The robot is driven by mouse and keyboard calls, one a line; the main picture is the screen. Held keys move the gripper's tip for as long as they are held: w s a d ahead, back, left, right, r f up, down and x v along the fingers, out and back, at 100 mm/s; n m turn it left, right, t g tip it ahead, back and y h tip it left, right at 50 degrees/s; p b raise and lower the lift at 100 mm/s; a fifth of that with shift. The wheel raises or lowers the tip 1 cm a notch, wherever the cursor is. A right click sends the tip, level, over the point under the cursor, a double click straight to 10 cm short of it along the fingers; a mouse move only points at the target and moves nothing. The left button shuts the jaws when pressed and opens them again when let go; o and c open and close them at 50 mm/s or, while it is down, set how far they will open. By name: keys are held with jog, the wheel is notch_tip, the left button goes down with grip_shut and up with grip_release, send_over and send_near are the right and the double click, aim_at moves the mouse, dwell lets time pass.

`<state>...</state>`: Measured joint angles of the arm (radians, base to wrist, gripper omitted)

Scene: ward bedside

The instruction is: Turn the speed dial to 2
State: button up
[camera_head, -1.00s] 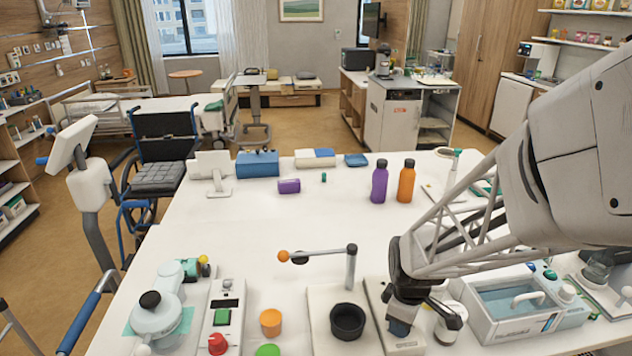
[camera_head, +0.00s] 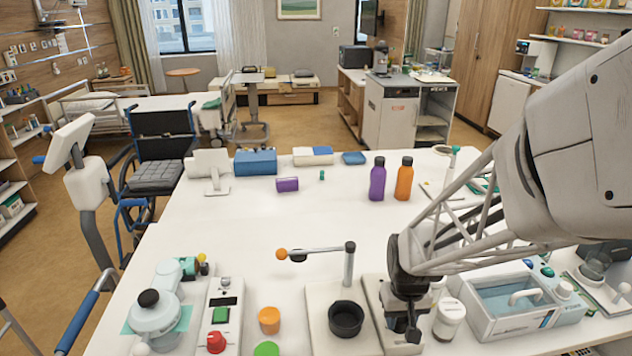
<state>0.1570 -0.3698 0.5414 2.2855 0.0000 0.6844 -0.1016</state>
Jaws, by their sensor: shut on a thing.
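My gripper (camera_head: 411,330) points down over a slim white unit (camera_head: 372,292) at the front of the table, right of the black cup. Its dark fingers are shut on a small part at the unit's top, which I take to be the speed dial. The fingers hide the dial, so its pointer and numbers cannot be read. A red knob (camera_head: 216,342) sits on a white control box (camera_head: 226,290) with a green switch and a small dark display, well to the left and apart from my gripper.
Close to the gripper are a black cup (camera_head: 345,319) below a post with an orange-tipped arm (camera_head: 315,249), a white jar (camera_head: 449,319) and a water bath (camera_head: 520,305). Orange (camera_head: 269,320) and green (camera_head: 267,349) round pieces lie left. The table's middle is clear.

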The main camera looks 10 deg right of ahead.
jog(key=shift+m, duration=1.1)
jog(key=o, duration=0.9)
jog(key=shift+r, duration=0.1)
jog(key=shift+r, duration=3.8)
